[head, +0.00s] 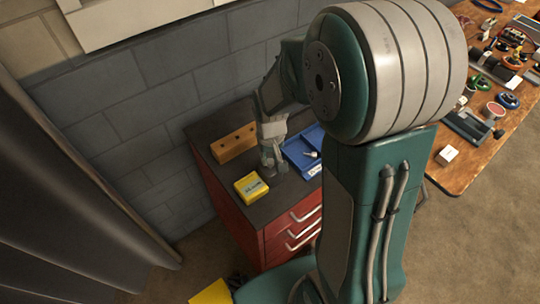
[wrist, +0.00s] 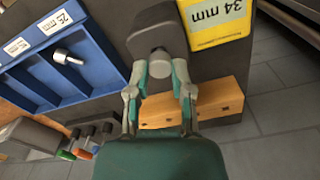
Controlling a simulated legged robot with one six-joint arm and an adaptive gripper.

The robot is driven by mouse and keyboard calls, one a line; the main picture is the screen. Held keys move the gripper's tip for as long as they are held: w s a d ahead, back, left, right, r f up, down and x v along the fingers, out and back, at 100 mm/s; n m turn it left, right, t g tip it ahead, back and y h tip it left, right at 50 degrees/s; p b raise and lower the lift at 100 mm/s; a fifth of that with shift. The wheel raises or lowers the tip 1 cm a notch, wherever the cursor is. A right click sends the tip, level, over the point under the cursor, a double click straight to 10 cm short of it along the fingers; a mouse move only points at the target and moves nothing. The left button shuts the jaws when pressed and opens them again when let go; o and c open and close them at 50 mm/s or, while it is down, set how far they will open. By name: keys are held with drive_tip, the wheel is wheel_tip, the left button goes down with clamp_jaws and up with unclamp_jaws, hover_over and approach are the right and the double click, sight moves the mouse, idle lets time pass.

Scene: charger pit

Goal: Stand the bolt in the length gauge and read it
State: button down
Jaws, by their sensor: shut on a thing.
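In the wrist view my gripper (wrist: 161,72) is shut on a small light grey piece (wrist: 160,66), apparently the head of a bolt. Below it is a dark grey block (wrist: 150,32), probably the length gauge. I cannot tell whether the bolt is inside the block or only above it. In the head view my gripper (head: 270,164) is low over the cabinet top, and the held piece is too small to make out. A silver bolt (wrist: 66,57) lies in a blue tray (wrist: 108,46), also seen in the head view (head: 294,158). A yellow block (wrist: 218,18) reads "34 mm".
The red cabinet (head: 238,222) has a dark top. A wooden block with holes (head: 234,143) stands on it by the wall, left of my gripper. The yellow block (head: 252,187) sits at the front. A cluttered wooden workbench (head: 462,178) stands to the right.

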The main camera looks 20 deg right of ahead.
sight(270, 161)
drive_tip(key=shift+f, duration=0.5)
drive_tip(key=shift+c, duration=2.2)
unclamp_jaws()
wheel_tip(270, 161, up, 12)
drive_tip(key=s+r+t, duration=0.5)
drive_tip(key=s+r, duration=0.4)
drive_tip(key=s, duration=0.5)
drive_tip(key=shift+r+t, duration=0.2)
drive_tip(key=shift+t, duration=0.1)
